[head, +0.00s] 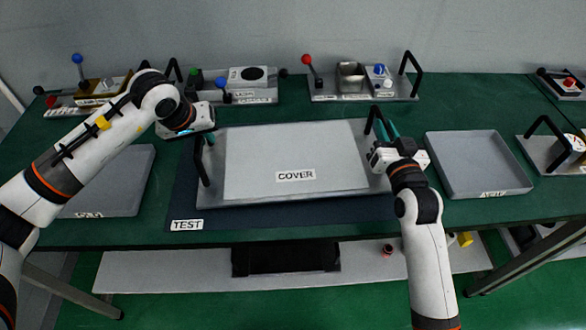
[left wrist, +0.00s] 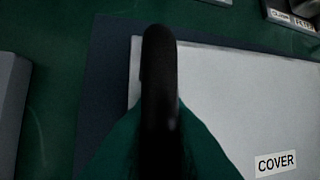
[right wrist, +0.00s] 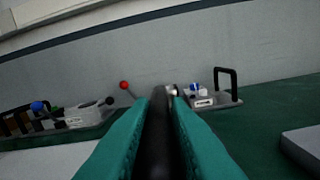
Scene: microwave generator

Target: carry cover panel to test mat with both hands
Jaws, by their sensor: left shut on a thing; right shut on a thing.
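The cover panel (head: 292,148) is a flat light-grey plate labelled COVER, with a black handle at each side. It is over the dark test mat (head: 240,218), which shows along its front and left; I cannot tell whether it touches the mat. My left gripper (head: 205,140) is shut on the panel's left handle (head: 201,165); this black handle (left wrist: 158,100) fills the middle of the left wrist view. My right gripper (head: 388,132) is shut on the right handle (head: 372,117), and the black bar (right wrist: 159,130) is between its teal fingers in the right wrist view.
A grey tray (head: 480,190) stands to the right and another tray (head: 120,205) to the left, partly behind my left arm. Fixtures with knobs and levers (head: 365,90) line the back of the green table. A small fixture with a black handle (head: 550,150) stands far right.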

